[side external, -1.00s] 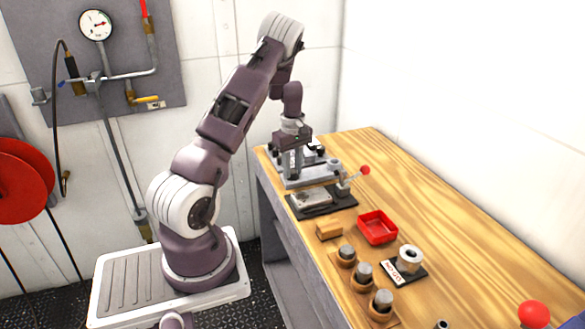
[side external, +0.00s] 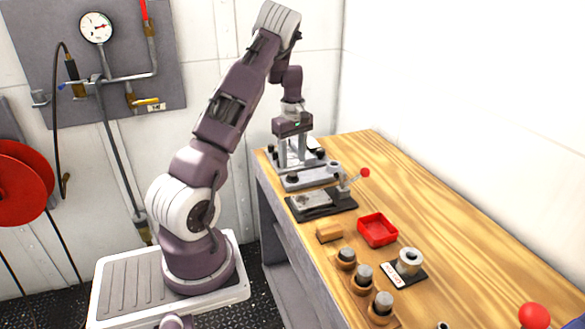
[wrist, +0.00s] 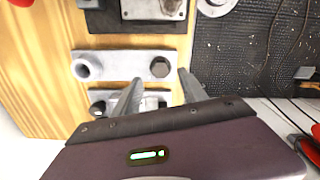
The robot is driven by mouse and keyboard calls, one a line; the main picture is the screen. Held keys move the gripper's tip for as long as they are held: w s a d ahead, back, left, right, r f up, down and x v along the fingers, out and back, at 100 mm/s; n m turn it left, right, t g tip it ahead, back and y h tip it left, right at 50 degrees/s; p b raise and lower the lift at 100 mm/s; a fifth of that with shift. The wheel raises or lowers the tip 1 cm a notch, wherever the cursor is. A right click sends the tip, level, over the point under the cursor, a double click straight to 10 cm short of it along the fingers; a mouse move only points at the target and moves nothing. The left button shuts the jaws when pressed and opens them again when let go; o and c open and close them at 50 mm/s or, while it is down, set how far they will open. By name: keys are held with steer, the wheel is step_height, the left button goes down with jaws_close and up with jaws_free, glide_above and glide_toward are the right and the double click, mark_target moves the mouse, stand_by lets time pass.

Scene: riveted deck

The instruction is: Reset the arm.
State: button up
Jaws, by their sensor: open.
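My gripper (side external: 292,155) hangs pointing down at the far end of the wooden bench, over a grey metal fixture (side external: 305,180) with dark knobs. It is open, with its two fingers apart. In the wrist view, my gripper (wrist: 163,90) shows its fingers spread over the fixture, with a light metal bar (wrist: 118,65) and a hex bolt head (wrist: 160,67) just beyond the fingertips. I see nothing held between the fingers. Whether the fingertips touch the fixture is unclear.
Nearer are a wooden block (side external: 329,232), a red tray (side external: 377,225), a metal ring (side external: 409,261) on a dark plate, and several capped pegs (side external: 364,275). The right side of the bench is mostly clear.

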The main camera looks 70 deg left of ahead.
step_height(320, 180, up, 2)
steer(key=shift+r, duration=0.2)
steer(key=w+d+r+m+t, duration=0.1)
steer(key=d+r+m, duration=0.3)
steer(key=d+r, duration=0.45)
steer(key=w+d+r+m+t, duration=0.15)
steer(key=d+r+m, duration=0.35)
steer(key=d, duration=0.6)
steer(key=s+d+r+m+t, duration=0.1)
steer(key=s+d+r+m, duration=0.25)
steer(key=d, duration=0.35)
steer(key=s+d+r+m+t, duration=0.1)
steer(key=s+d+r+m, duration=0.1)
steer(key=s+d, duration=0.35)
steer(key=s+d+f+m+t, duration=0.1)
steer(key=s+d+m, duration=0.5)
steer(key=s, duration=0.3)
steer(key=shift+f, duration=0.15)
